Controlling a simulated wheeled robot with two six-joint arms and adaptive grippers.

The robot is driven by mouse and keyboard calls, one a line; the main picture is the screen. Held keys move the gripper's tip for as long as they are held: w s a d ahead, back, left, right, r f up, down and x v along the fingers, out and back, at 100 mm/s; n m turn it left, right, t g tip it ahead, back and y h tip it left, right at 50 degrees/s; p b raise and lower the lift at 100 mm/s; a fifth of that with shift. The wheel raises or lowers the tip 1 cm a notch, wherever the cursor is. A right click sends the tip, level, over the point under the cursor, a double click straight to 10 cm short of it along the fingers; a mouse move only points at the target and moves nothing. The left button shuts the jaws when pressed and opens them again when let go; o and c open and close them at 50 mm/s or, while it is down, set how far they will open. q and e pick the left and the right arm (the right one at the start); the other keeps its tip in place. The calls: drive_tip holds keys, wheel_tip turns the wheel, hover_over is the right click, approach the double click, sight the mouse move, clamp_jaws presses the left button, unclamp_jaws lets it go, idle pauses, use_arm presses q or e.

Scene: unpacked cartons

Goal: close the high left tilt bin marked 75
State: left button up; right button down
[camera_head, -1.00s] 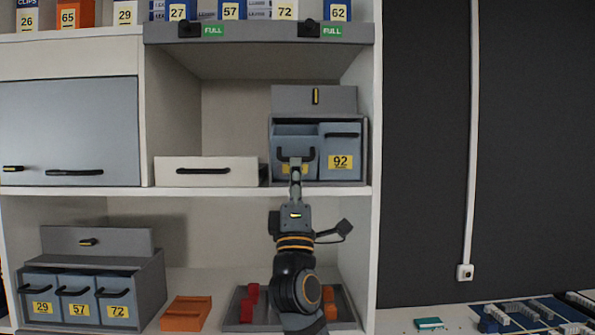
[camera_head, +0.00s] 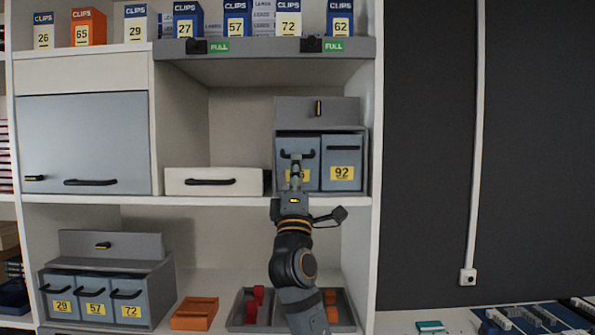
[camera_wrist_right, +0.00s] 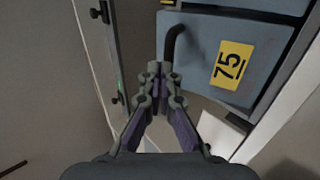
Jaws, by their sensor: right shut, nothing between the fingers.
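The high left tilt bin marked 75 (camera_head: 312,174) sits in the grey bin housing on the upper shelf, left of the bin marked 92 (camera_head: 342,172). Its front now stands about level with the front of bin 92. In the right wrist view, the blue bin front (camera_wrist_right: 205,50) with its yellow 75 label and black handle (camera_wrist_right: 172,42) fills the upper right. My right gripper (camera_head: 295,160) is shut and empty in front of bin 75, at its handle; in the wrist view its fingertips (camera_wrist_right: 160,70) are beside the handle's end. I cannot tell if they touch. My left gripper is not in view.
A white drawer (camera_head: 213,181) stands left of the bin housing. The lower shelf has another bin housing (camera_head: 158,290), an orange tray (camera_head: 194,314) and a grey tray (camera_head: 239,309) with red and orange pieces. Boxes line the top shelf.

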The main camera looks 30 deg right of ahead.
sight(296, 150)
drive_tip(key=shift+x, duration=2.3)
drive_tip(key=shift+w+d, duration=0.15)
drive_tip(key=shift+w, duration=0.1)
